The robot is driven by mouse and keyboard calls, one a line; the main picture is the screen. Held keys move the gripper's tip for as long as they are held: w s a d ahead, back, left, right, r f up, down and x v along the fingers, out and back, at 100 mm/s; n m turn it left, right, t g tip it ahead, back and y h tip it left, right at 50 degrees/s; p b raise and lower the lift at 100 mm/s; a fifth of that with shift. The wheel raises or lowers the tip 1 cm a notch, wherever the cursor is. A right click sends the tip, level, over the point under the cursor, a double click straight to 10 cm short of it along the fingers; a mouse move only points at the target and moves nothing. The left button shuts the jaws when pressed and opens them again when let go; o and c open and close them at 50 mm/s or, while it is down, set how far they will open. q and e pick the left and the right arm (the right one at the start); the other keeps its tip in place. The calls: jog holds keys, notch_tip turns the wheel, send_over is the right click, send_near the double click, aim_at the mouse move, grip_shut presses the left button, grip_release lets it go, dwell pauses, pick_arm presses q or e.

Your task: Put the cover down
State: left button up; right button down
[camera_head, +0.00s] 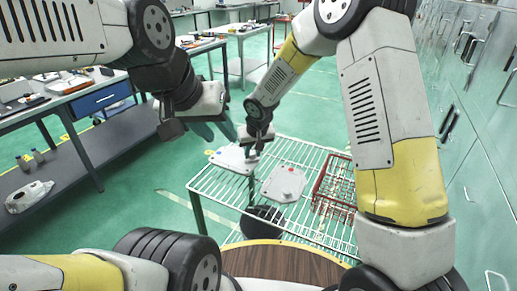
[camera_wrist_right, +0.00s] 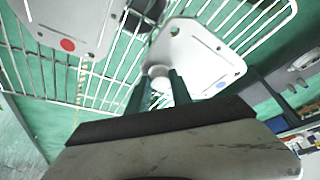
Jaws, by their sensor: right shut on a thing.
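The cover, a pale grey metal plate (camera_head: 233,160) with a round knob, is at the far left corner of the wire rack table (camera_head: 222,190). My right gripper (camera_head: 253,150) is shut on the cover's knob from above. In the right wrist view, the gripper's dark fingers (camera_wrist_right: 160,92) stand either side of the pale knob (camera_wrist_right: 160,72), with the cover (camera_wrist_right: 200,55) beyond. I cannot tell whether the cover touches the wires. My left gripper (camera_head: 212,130) is open and empty, left of the cover and higher up.
A second grey plate (camera_head: 284,183) with a red dot lies on the rack, right of the cover; it also shows in the right wrist view (camera_wrist_right: 75,20). A red wire basket (camera_head: 335,185) stands farther right. A dark round bin (camera_head: 262,222) shows beneath the rack.

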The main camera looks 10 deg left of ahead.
aim_at(253, 158)
jog(key=shift+s+f, duration=0.1)
jog(key=shift+f, duration=1.45)
jog(key=shift+f, duration=0.1)
jog(key=c, duration=1.1)
grip_release()
jog(key=shift+c, duration=0.2)
